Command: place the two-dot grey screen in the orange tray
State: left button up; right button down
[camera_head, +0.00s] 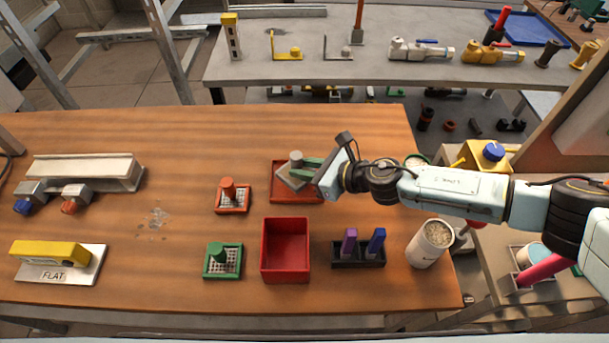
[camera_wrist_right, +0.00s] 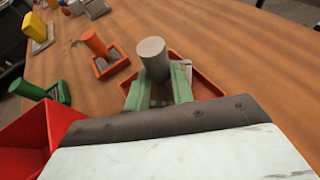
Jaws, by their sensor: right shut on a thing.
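The grey screen (camera_head: 290,180), a flat piece with a grey cylindrical handle, is over the orange tray (camera_head: 309,199) on the wooden table. My right gripper (camera_head: 308,169), with green fingers, comes in from the right and is shut on the grey screen. In the right wrist view the grey handle (camera_wrist_right: 152,58) stands up between the green fingers (camera_wrist_right: 158,82), with the tray (camera_wrist_right: 207,86) behind and below. The screen looks turned against the tray's edges; I cannot tell whether it touches the tray floor. Its dots are not readable. My left gripper is not in view.
An orange screen in a small tray (camera_head: 232,199) and a green screen in a tray (camera_head: 223,260) stand left. A red bin (camera_head: 285,250), a dark holder with purple and blue pieces (camera_head: 358,254) and a white cup (camera_head: 430,244) stand in front.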

jog(key=shift+f, duration=1)
jog(key=shift+f+b, duration=0.25)
jog(key=shift+b, duration=0.1)
jog(key=c, duration=1.2)
grip_release()
jog(key=shift+r, duration=0.1)
jog(key=shift+d+r, duration=0.2)
jog(key=shift+r, duration=0.05)
jog(key=p+v, duration=0.1)
jog(key=v, duration=1)
jog(key=shift+s+d+r+p, duration=0.1)
jog(key=shift+s+d+p, duration=0.1)
jog(key=shift+s+p, duration=0.1)
